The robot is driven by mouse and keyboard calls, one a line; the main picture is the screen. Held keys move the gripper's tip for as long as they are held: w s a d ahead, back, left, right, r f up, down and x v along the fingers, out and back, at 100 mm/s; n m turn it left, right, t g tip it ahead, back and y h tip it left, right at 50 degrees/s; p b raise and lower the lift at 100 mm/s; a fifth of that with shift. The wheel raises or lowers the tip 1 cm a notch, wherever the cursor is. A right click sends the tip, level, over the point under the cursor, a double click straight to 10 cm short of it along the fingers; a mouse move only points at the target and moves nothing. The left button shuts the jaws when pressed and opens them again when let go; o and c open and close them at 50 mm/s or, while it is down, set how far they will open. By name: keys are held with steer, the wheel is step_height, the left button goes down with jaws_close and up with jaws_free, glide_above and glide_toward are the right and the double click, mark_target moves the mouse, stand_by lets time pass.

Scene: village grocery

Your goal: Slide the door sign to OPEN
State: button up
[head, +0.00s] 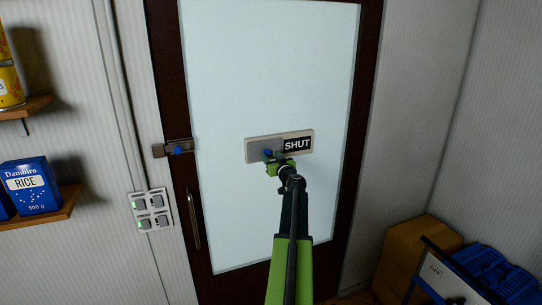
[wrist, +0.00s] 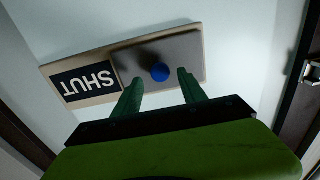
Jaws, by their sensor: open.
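The door sign (head: 250,149) is fixed to the pale glass of the door. In the head view its right end reads SHUT, and a grey slider plate (head: 257,147) with a blue knob (head: 268,153) covers its left part. In the wrist view the sign (wrist: 196,32) appears upside down, with the knob (wrist: 160,72) on the grey plate. My gripper (wrist: 157,80) is open, with one green finger on each side of the knob. I cannot tell whether either finger touches it. In the head view my gripper (head: 273,160) partly hides the plate.
A latch with a blue knob (head: 177,150) sits on the door's left frame, above a door handle (head: 194,220). A switch panel (head: 152,210) and shelves with a rice box (head: 32,186) are at left. Cardboard boxes (head: 412,250) and blue crates (head: 492,270) stand at lower right.

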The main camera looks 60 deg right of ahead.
steer(key=shift+x, duration=1)
jaws_close()
stand_by(0.6)
